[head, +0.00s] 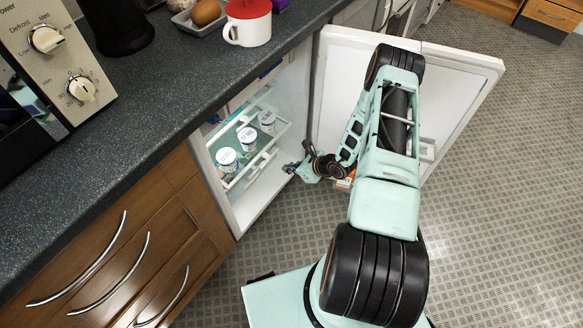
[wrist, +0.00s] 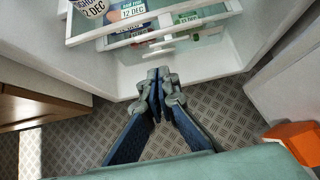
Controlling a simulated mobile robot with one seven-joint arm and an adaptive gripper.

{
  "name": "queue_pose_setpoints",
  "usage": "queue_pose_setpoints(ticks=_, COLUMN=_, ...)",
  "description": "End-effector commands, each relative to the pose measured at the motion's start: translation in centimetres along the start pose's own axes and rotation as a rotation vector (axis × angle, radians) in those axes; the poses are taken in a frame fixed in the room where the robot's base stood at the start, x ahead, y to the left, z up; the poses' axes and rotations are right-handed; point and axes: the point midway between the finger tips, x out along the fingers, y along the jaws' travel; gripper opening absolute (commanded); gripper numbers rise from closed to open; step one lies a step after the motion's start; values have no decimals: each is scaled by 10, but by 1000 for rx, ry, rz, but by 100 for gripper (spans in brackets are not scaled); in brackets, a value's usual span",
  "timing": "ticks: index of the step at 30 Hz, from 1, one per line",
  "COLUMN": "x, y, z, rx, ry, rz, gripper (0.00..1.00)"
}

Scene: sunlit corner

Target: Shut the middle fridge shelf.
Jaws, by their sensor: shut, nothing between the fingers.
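The open fridge (head: 216,184) stands under the counter, with its white door (head: 462,72) swung out to the right. A shelf (head: 284,128) with white cups (head: 247,137) on it shows inside. In the wrist view, shelf front edges (wrist: 112,27) lie one below another, with dated packs on them; I cannot tell which is the middle one or how far each is pulled out. My gripper (head: 288,168) is shut and empty in front of the fridge opening. In the wrist view my fingertips (wrist: 158,73) point at the fridge's lower front, below the shelf edges.
Wooden drawers (head: 120,255) with metal handles stand left of the fridge. A microwave (head: 50,60) and a red-lidded mug (head: 248,24) stand on the dark counter (head: 165,85). An orange object (wrist: 298,142) shows at right in the wrist view. The patterned floor (head: 495,200) at right is clear.

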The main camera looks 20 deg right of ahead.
Motion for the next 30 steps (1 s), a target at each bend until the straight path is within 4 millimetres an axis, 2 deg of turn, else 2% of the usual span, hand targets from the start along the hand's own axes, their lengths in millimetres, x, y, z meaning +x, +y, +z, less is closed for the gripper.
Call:
queue_pose_setpoints(ticks=1, x=14, y=1, z=-1, rx=-1, ry=-2, rz=2, gripper=0)
queue_pose_setpoints(ticks=6, x=50, y=1, z=-1, rx=0, ry=-1, rz=2, gripper=0)
queue_pose_setpoints(ticks=12, x=71, y=0, z=19, rx=-2, ry=-2, rz=1, gripper=0)
queue_pose_setpoints(ticks=18, x=79, y=0, z=28, rx=0, ry=0, rz=1, gripper=0)
queue_pose_setpoints(ticks=30, x=84, y=0, z=31, rx=-2, ry=-2, rz=1, gripper=0)
